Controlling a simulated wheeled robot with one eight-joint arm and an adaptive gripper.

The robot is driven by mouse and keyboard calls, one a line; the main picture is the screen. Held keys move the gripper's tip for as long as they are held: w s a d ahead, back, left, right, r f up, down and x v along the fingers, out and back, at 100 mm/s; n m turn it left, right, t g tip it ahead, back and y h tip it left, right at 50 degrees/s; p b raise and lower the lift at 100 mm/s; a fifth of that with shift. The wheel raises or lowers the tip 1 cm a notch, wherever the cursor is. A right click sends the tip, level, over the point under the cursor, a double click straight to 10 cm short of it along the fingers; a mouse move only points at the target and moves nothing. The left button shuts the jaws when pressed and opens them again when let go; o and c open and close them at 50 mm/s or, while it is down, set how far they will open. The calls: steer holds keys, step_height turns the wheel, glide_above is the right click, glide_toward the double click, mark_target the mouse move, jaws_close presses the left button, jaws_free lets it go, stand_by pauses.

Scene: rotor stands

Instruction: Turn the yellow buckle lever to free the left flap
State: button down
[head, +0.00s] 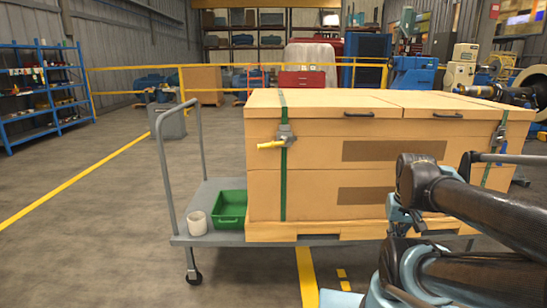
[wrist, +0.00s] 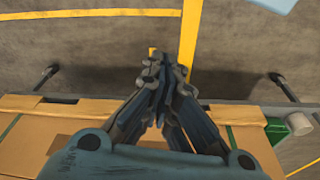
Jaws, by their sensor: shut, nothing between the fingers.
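The yellow buckle lever (head: 271,145) points left, about level, from a grey buckle (head: 286,134) on the crate's front in the head view. A green strap (head: 283,185) runs through this buckle and over the edge of the left flap (head: 320,101). The left flap lies flat and closed beside the right flap (head: 440,101). My gripper (wrist: 156,72) is shut and empty in the wrist view, with the floor beyond its fingertips. My arm is at the lower right of the head view, apart from the lever. The lever cannot be made out in the wrist view.
The cardboard-coloured crate (head: 365,215) stands on a grey cart (head: 205,240) with a tall handle (head: 164,170). A green bin (head: 230,208) and a pale cup (head: 196,223) sit left of the crate. A second buckle (head: 499,137) is at right. Floor left of the cart is clear.

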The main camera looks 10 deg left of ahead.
mark_target(273, 143)
steer(key=w+a+r+m+g+y, duration=0.1)
steer(key=w+a+r+m+y, duration=0.4)
steer(key=w+a, duration=0.5)
steer(key=w+a+r+m+g+y, duration=0.1)
steer(key=w+a+r+m+y, duration=0.35)
steer(key=w+a, duration=0.55)
steer(key=w+a+f+m+g+y, duration=0.35)
steer(key=w+a+m+y, duration=0.55)
steer(key=w+a, duration=0.4)
steer(key=shift+s+a+r, duration=0.25)
steer(key=shift+a+r, duration=0.5)
steer(key=shift+a, duration=1.05)
steer(key=shift+s+a+r, duration=0.25)
steer(key=shift+a+r, duration=0.55)
steer(key=shift+a, duration=0.95)
steer(key=shift+s+a+r, duration=0.25)
steer(key=shift+a+r, duration=0.5)
steer(key=shift+a, duration=1.05)
